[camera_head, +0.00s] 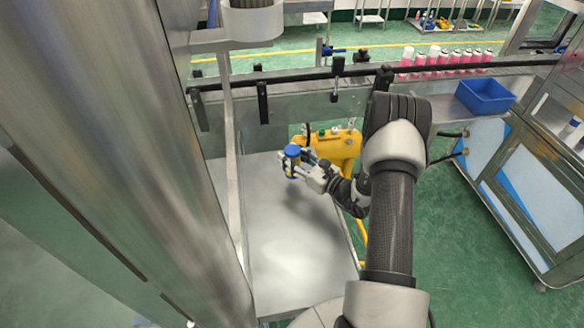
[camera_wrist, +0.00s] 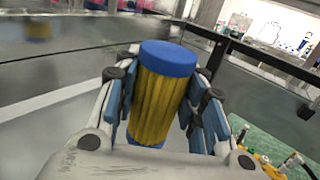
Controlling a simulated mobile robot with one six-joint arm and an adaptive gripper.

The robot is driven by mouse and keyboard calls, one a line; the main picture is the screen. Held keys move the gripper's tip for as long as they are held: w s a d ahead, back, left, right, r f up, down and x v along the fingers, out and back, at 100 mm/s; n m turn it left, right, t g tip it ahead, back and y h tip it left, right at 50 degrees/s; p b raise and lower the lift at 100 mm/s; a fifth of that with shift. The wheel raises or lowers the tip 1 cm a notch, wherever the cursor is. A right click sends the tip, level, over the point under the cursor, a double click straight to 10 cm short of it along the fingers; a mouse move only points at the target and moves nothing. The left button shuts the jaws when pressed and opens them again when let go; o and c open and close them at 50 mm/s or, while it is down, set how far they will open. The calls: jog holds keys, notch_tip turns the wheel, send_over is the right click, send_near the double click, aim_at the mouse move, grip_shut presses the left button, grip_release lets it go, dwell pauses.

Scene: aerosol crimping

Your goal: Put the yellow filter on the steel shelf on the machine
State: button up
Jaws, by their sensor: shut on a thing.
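The yellow filter (camera_wrist: 158,105) has a blue cap and a pleated yellow body. In the wrist view my gripper (camera_wrist: 165,110) is shut on it, with blue-padded fingers on both sides of its body. In the head view the filter's blue cap (camera_head: 292,150) shows at the end of my gripper (camera_head: 300,170). The filter is held upright or nearly so, above the steel shelf (camera_head: 285,255). The gap between the filter and the shelf is hard to judge. The yellow machine (camera_head: 338,146) stands just behind my wrist and is partly hidden by my arm.
A steel rail (camera_head: 300,77) of a conveyor runs across the back. Several pink and white cans (camera_head: 440,62) stand on the conveyor at the right. A blue bin (camera_head: 485,95) sits at the right. A tall steel panel (camera_head: 110,150) bounds the left. The front of the shelf is bare.

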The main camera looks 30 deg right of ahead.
jog(key=shift+f+b, duration=0.4)
jog(key=shift+f, duration=1.55)
jog(key=shift+f, duration=0.1)
jog(key=o, duration=1.1)
jog(key=shift+r, duration=0.2)
jog(key=p+v, duration=0.1)
jog(key=v, duration=1.1)
